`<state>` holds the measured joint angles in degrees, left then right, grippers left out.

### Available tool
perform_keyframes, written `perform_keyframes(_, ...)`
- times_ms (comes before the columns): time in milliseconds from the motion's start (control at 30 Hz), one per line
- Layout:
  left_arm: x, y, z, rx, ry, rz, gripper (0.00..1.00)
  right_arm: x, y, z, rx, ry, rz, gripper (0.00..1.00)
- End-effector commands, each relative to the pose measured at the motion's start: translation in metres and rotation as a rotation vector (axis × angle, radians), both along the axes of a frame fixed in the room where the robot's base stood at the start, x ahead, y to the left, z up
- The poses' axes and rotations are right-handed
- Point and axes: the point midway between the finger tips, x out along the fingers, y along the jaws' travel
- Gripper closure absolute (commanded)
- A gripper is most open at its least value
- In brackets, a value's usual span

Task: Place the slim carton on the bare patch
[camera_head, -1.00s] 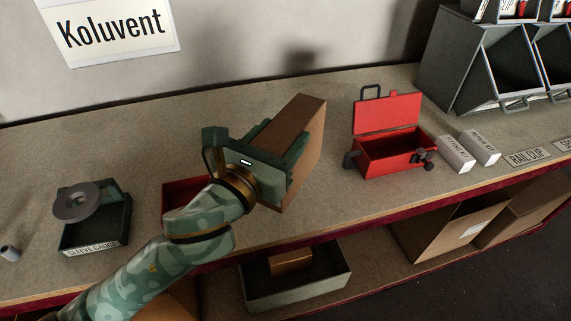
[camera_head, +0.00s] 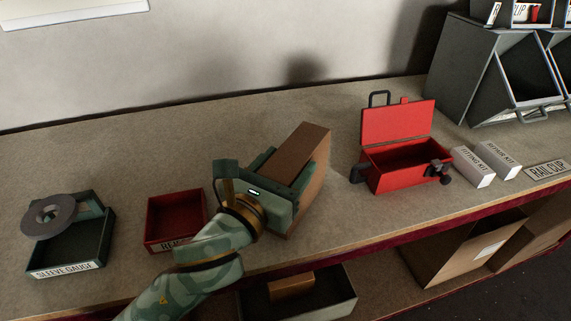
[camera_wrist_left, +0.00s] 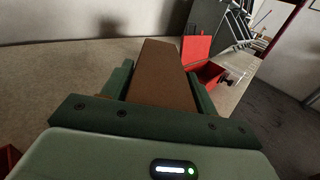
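The slim brown carton (camera_head: 312,165) is upright and slightly tilted in the head view, over the bench between a red bin and a red toolbox. My left gripper (camera_head: 278,178) is shut on it, with green fingers along its sides. The left wrist view shows the carton (camera_wrist_left: 160,75) between the fingers (camera_wrist_left: 160,92). I cannot tell whether its bottom touches the bench. A bare stretch of bench (camera_head: 345,205) lies around and below the carton; the part behind it is hidden. My right gripper is not in view.
The open red toolbox (camera_head: 385,178) stands right of the carton, with two white boxes (camera_head: 474,168) beyond it. The small red bin (camera_head: 174,218) and the sleeve gauge bin (camera_head: 70,250) are at left. The bench's front edge (camera_head: 350,240) is close below.

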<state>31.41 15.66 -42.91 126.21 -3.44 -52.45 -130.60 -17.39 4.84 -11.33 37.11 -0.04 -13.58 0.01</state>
Motion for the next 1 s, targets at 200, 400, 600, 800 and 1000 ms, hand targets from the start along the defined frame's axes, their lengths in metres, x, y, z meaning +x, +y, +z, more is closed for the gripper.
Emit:
perform_keyframes(200, 0.000, 0.000, 0.001, -0.001, 0.000, 0.000, 0.24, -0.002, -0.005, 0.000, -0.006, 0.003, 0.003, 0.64)
perform_keyframes(400, -0.003, 0.001, 0.003, -0.001, 0.000, -0.002, 0.24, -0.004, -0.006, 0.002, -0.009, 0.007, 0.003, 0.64)
perform_keyframes(600, -0.037, 0.019, 0.006, 0.002, -0.002, -0.001, 0.24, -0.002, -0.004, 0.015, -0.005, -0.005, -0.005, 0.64)
perform_keyframes(800, -0.079, 0.039, 0.005, 0.000, 0.000, -0.002, 0.24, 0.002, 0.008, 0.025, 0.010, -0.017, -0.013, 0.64)
perform_keyframes(1000, -0.103, 0.052, 0.003, -0.001, 0.000, -0.001, 0.24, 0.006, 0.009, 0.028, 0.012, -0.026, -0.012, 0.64)
